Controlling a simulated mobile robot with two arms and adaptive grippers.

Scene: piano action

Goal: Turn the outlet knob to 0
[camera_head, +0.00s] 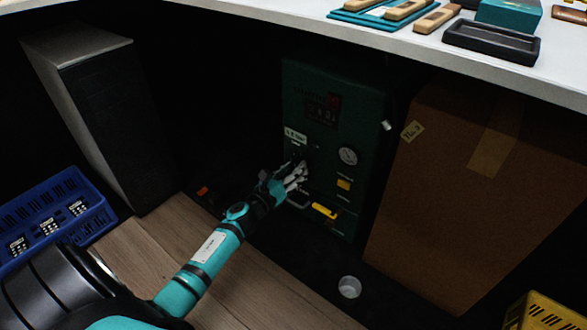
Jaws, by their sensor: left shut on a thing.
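A dark green cabinet (335,95) stands under the table, and its front carries a display, a pale label, a round gauge (348,156) and yellow parts. My left gripper (301,168) reaches in from the lower left and is at the cabinet front, below the pale label and left of the gauge. Its fingers are shut on what looks like the outlet knob, a small dark part mostly hidden by the fingers. The knob's marking and the setting it points to cannot be read. My right gripper is not in view.
A large brown cardboard box (470,190) stands close on the right of the cabinet. A grey upright unit (110,120) and a blue crate (60,215) are at the left. The white tabletop (380,38) overhangs the cabinet.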

